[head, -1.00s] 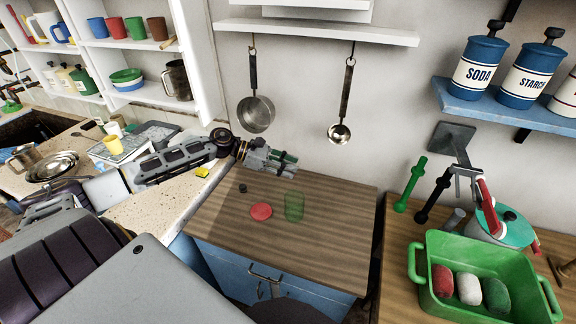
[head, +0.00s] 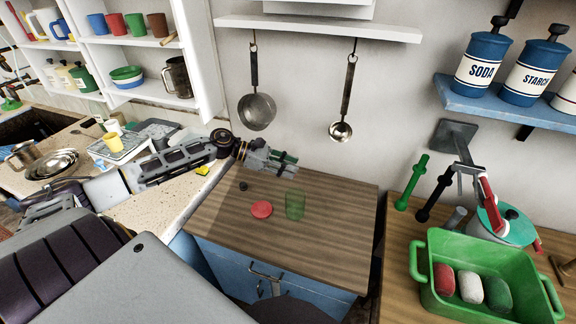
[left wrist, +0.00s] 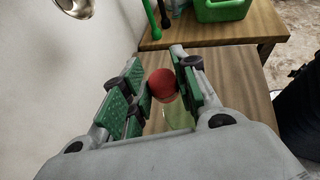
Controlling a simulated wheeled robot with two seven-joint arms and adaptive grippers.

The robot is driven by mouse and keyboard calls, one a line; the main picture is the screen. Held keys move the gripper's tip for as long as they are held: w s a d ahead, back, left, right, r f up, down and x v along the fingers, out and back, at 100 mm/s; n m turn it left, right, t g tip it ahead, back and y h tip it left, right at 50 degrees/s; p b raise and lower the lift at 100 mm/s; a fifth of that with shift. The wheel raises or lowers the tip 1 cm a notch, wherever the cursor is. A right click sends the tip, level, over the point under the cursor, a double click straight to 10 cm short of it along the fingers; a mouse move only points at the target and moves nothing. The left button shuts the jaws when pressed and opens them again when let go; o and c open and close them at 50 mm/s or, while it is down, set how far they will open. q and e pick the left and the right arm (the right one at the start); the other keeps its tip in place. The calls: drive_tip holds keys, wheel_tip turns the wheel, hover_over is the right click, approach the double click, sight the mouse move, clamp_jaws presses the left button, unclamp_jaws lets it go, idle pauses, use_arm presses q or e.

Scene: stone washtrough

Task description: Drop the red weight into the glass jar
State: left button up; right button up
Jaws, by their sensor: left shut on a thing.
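My left gripper (head: 290,161) is over the back of the wooden worktop, above and behind the green glass jar (head: 295,205). In the left wrist view, its green-padded fingers (left wrist: 168,88) are shut on the red weight (left wrist: 162,82), which looks round. In the head view the gripper hides the weight. The jar is see-through and stands upright on the worktop, apart from the gripper. A flat red disc (head: 261,209) lies just left of the jar. My right gripper is not in view.
A small dark knob-like object (head: 243,186) lies on the worktop (head: 330,240) left of the disc. A ladle (head: 341,130) and a pan (head: 257,110) hang on the wall behind. A green tub (head: 450,300) stands on the right counter. The worktop right of the jar is clear.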

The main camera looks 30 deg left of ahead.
use_arm(q)
drive_tip(key=shift+f+b, duration=1.2)
drive_tip(key=shift+f, duration=1.3)
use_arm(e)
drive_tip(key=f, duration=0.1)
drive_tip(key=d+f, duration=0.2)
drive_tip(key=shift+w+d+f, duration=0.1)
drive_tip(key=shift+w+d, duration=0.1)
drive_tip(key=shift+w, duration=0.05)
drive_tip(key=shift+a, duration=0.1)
use_arm(q)
drive_tip(key=o, duration=1.1)
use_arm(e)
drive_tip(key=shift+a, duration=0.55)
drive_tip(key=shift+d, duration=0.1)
